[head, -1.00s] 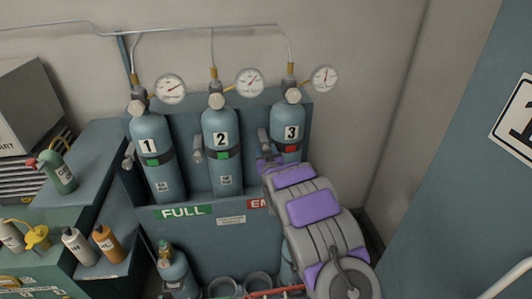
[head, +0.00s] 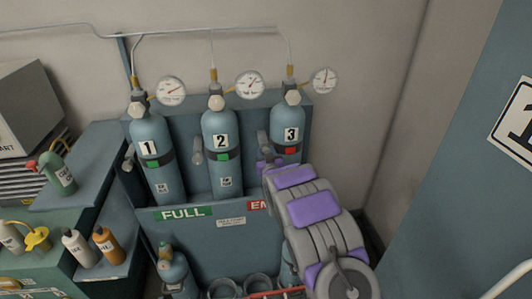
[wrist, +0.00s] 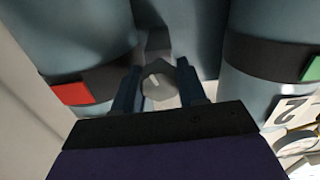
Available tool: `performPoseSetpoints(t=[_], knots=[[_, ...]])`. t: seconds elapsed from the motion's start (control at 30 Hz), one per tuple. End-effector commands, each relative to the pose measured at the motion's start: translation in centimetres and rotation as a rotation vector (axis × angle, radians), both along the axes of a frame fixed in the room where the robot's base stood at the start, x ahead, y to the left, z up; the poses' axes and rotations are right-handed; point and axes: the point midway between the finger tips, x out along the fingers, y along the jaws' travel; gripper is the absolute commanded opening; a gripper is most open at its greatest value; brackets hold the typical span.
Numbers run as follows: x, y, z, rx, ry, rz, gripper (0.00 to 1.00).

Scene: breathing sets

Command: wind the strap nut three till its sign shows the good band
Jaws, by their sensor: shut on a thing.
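Cylinder three (head: 287,125) stands upright at the right of the rack. Its black strap carries a red sign (head: 290,151), which also shows at the left of the wrist view (wrist: 72,94). The grey strap nut three (wrist: 159,83) lies between cylinders three and two, with a pale mark on its face. My gripper (wrist: 158,90) has one finger on each side of the nut and is shut on it. In the head view my gripper (head: 268,161) is at the left side of cylinder three, and my arm hides the rack below.
Cylinder two (head: 220,125) and cylinder one (head: 148,140) show green signs. Gauges and thin pipes are above the cylinders. A bench with bottles (head: 104,240) is at the left, and a blue-grey panel (head: 470,170) is at the right.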

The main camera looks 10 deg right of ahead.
Motion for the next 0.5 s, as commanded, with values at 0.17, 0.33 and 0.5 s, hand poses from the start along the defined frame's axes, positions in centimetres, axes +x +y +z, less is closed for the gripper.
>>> performPoseSetpoints(t=[0.17, 0.33, 0.5], knots=[[0.01, 0.07, 0.45, 0.146, 0.002, 0.001, 0.11], [0.04, 0.01, 0.53, 0.285, -0.003, 0.001, 0.11], [0.03, -0.1, 0.4, 0.336, -0.005, 0.001, 0.11]])
